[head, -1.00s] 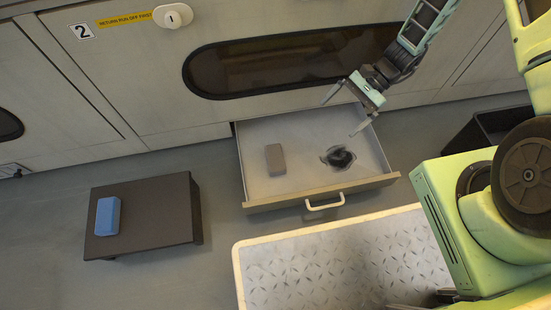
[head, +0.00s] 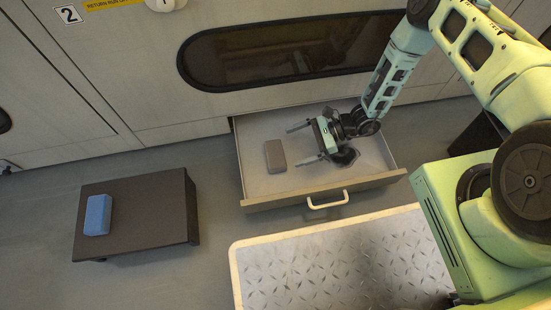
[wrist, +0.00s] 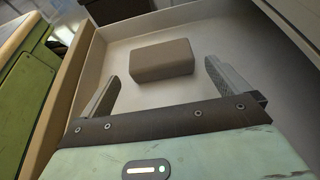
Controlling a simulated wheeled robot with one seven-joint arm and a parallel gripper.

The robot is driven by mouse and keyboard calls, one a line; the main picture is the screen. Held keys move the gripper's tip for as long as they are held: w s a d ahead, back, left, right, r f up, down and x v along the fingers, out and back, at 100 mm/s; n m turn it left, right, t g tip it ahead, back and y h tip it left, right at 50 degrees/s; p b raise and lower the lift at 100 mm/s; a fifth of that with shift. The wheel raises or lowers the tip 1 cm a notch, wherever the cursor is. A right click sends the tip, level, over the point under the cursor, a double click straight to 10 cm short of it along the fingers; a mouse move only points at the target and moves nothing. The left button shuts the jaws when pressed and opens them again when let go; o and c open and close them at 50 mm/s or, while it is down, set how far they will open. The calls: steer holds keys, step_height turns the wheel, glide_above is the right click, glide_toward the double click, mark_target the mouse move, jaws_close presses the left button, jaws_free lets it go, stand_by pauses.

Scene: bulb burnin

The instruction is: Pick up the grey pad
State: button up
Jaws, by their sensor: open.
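The grey pad (head: 275,157) lies flat in the open drawer (head: 258,188), left of its middle. It also shows in the wrist view (wrist: 161,60), just beyond the fingertips and between their lines. My gripper (head: 300,142) is over the drawer, to the right of the pad, with its fingers pointing left towards it. The fingers are apart and nothing is between them; they show in the wrist view too (wrist: 160,72). A dark thing (head: 343,157) in the drawer is partly hidden by my gripper.
A blue block (head: 98,215) lies on a low dark platform (head: 150,210) to the left. The drawer front with its white handle (head: 328,202) faces a pale-rimmed metal tread plate (head: 340,265). A cabinet wall with a dark oval window (head: 280,50) rises behind.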

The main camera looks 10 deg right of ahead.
mark_target(278, 153)
steer(key=b+x, duration=0.1)
steer(key=x, duration=0.2)
steer(key=shift+d, duration=0.1)
steer(key=b+x, duration=0.3)
steer(key=x, duration=0.1)
steer(key=shift+s+f+b, duration=0.1)
steer(key=shift+f+b, duration=0.15)
steer(key=shift+b, duration=0.1)
steer(key=shift+a, duration=0.55)
steer(key=c, duration=0.6)
